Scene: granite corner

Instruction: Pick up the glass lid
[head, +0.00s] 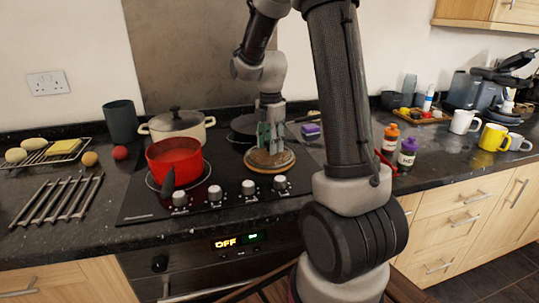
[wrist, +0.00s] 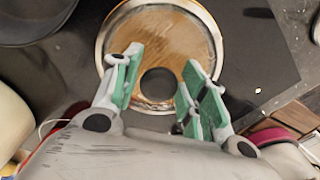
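The glass lid (head: 284,161) lies flat on the front right of the black hob, with a pale metal rim and a brown, wood-like surface showing through it. In the wrist view the round lid (wrist: 165,32) fills the upper middle, with a dark round knob (wrist: 158,84) near its lower part. My gripper (head: 269,143) points down just over the lid. Its green-padded fingers (wrist: 161,62) are spread, one on each side of the knob, with clear gaps to it. Nothing is held. The head view does not show the knob clearly.
A red pot (head: 174,160) stands left of the lid, and a cream lidded pot (head: 177,126) behind it. A dark pan (head: 243,124) sits behind my gripper. Hob knobs (head: 248,187) line the front edge. Orange (head: 391,138) and purple (head: 407,155) bottles stand to the right.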

